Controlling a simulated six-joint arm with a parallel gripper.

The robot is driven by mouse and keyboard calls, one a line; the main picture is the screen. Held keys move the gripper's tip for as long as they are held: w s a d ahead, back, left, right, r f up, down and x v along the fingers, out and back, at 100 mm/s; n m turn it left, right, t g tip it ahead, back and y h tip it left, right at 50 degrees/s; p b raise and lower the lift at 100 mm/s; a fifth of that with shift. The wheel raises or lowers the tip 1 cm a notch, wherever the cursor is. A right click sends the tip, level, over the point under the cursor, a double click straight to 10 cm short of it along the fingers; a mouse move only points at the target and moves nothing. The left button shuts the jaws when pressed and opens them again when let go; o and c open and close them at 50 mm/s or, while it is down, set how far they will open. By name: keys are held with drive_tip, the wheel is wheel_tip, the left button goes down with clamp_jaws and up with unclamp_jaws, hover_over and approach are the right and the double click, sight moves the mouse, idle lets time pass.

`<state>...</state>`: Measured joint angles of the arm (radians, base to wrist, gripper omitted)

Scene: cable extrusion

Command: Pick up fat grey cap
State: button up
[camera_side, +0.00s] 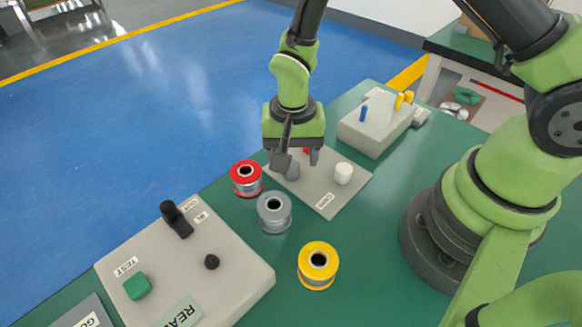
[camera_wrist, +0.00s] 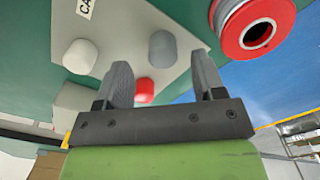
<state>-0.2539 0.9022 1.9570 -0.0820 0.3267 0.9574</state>
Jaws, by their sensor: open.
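The fat grey cap (camera_side: 293,173) stands upright on the light grey caps plate (camera_side: 324,201), partly hidden behind a finger in the side view. In the wrist view, the grey cap (camera_wrist: 162,48) appears ahead of the gap between my fingers. My gripper (camera_side: 298,161) points down over the plate with its jaws apart and nothing between them. Its fingers also show in the wrist view (camera_wrist: 161,75). How far the fingertips are above the cap is hard to tell.
A white cap (camera_side: 343,173) and a red cap (camera_wrist: 145,88) stand near the grey one. Red (camera_side: 246,178), grey (camera_side: 275,212) and yellow (camera_side: 318,265) spools stand on the green table. A grey block (camera_side: 375,127) with pegs is behind; a control panel (camera_side: 235,265) is front left.

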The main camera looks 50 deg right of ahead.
sight(293, 174)
wheel_tip(293, 174, down, 3)
drive_tip(key=shift+w+f, duration=0.15)
drive_tip(key=c, duration=1)
